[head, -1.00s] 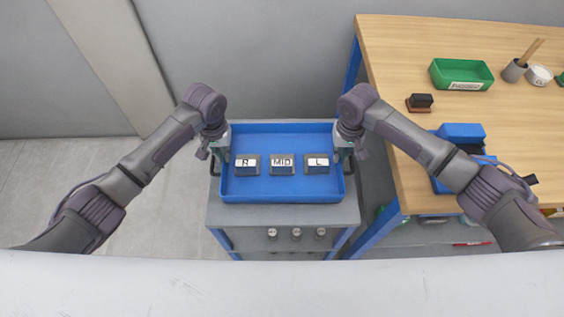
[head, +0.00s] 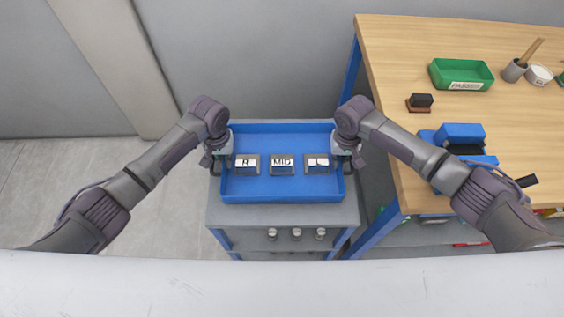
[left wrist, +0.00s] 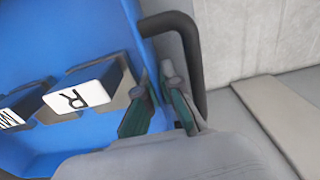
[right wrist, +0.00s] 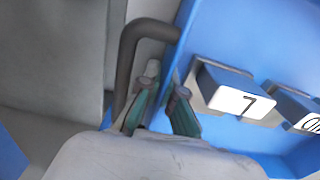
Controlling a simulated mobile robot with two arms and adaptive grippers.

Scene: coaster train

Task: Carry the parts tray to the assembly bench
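The blue parts tray (head: 282,197) lies on a grey cart (head: 230,217). It holds three blocks labelled R (head: 247,164), MID (head: 283,164) and L (head: 317,164). My left gripper (left wrist: 160,105) is at the tray's left side wall by a black handle (left wrist: 187,40). Its fingers are apart, one inside the tray, one between wall and handle. My right gripper (right wrist: 161,108) is at the opposite wall by the other handle (right wrist: 128,65), its fingers likewise apart on either side of the wall. Contact with the wall is unclear. The wooden assembly bench (head: 400,60) stands at the right.
The bench carries a green bin labelled PASSED (head: 462,74), a dark stamp-like block (head: 421,101), a blue fixture (head: 460,135) and a grey cup (head: 514,70). Its front left corner is close to my right arm. Bare floor lies left of the cart. A wall is behind it.

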